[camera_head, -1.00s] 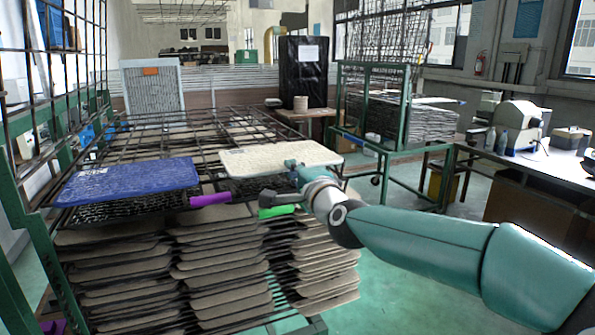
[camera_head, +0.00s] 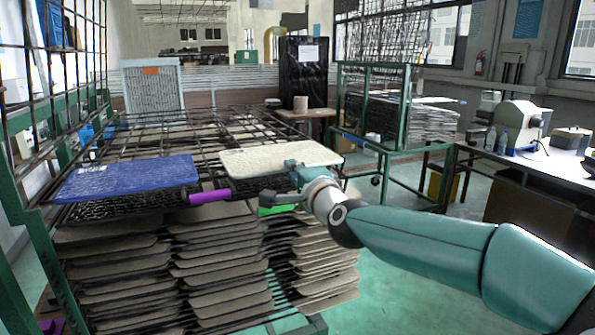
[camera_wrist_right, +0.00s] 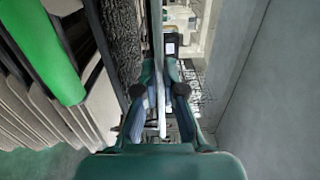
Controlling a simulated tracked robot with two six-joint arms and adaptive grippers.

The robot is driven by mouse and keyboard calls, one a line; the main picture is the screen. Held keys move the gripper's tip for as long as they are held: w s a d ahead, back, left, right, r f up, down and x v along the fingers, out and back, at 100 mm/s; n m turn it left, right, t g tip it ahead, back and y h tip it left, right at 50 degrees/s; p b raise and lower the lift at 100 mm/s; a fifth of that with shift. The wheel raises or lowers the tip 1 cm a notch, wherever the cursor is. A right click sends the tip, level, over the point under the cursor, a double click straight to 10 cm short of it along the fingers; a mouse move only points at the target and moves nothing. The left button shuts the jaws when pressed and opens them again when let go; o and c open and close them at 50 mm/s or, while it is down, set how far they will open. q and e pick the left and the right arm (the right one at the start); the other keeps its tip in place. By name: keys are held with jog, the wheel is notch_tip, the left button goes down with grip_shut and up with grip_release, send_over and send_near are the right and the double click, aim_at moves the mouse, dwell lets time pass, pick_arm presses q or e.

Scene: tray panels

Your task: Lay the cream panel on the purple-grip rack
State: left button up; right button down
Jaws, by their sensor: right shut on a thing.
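The cream panel (camera_head: 272,158) is flat and roughly level, right of the blue panel. My right gripper (camera_head: 294,172) is shut on its near right edge; in the right wrist view the panel (camera_wrist_right: 157,50) shows edge-on between the fingers (camera_wrist_right: 160,98). The purple grip (camera_head: 210,196) sticks out at the near edge of the racks, left of my right gripper. The rack behind it is hard to make out among the dark wires. A green grip (camera_head: 275,210) lies just below my right gripper and also shows in the right wrist view (camera_wrist_right: 45,50). My left gripper is not in view.
A blue panel (camera_head: 130,178) lies on dark mesh at the left. Stacks of brown boards (camera_head: 220,270) fill the space below the racks. A green-framed wire stand (camera_head: 45,250) rises at the left. A bench with machines (camera_head: 520,135) stands at the right.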

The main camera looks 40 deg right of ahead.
dwell(0.3)
jog(key=c, duration=1.2)
grip_release()
jog(key=shift+w+f+b, duration=0.1)
jog(key=shift+f+b, duration=0.3)
jog(key=shift+b, duration=0.15)
jog(key=shift+s, duration=0.2)
jog(key=v, duration=0.6)
jog(key=shift+s, duration=0.3)
dwell(0.5)
jog(key=shift+a, duration=0.2)
